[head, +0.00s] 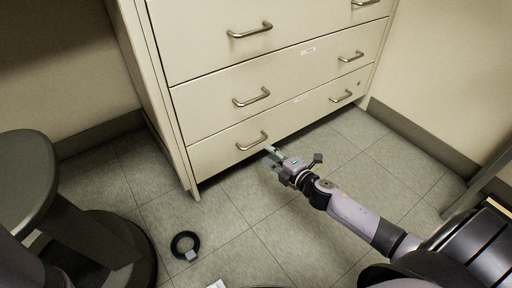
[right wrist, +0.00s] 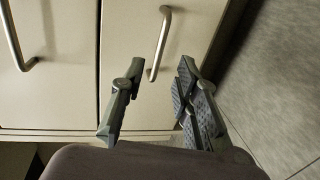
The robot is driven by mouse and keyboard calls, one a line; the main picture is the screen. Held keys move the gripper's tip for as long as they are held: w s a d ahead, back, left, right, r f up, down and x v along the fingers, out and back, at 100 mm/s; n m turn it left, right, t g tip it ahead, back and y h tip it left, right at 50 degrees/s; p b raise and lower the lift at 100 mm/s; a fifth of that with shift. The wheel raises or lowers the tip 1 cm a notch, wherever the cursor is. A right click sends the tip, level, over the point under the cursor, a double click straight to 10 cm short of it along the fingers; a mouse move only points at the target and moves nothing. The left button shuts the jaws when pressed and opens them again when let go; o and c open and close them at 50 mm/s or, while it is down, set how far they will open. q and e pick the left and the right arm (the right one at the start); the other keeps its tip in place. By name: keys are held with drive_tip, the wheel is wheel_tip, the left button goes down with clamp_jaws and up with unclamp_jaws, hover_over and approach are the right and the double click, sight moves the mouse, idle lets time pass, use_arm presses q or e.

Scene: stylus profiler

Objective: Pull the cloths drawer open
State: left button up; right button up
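A beige cabinet has stacked drawers with metal bar handles; the small labels are too small to read, so I cannot tell which is the cloths drawer. The lowest visible drawer (head: 290,122) is shut. Its left handle (head: 252,142) is just beyond my right gripper (head: 271,157), which is low over the floor. In the right wrist view, my right gripper (right wrist: 155,100) is open and empty, its fingers spread to either side of the near end of a handle (right wrist: 161,40). The handle seems ahead of the fingertips; I see no contact. My left gripper is not in view.
The middle drawer (head: 285,88) and the upper drawer (head: 200,45) are shut too. A dark round stool (head: 25,170) stands at the left. A black ring (head: 185,245) lies on the tiled floor. The floor in front of the cabinet is otherwise mostly clear.

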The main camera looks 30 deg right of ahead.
sight(256, 143)
drive_tip(key=b+x, duration=0.3)
drive_tip(key=x, duration=0.6)
drive_tip(key=shift+c, duration=0.4)
clamp_jaws()
drive_tip(key=shift+s, duration=0.1)
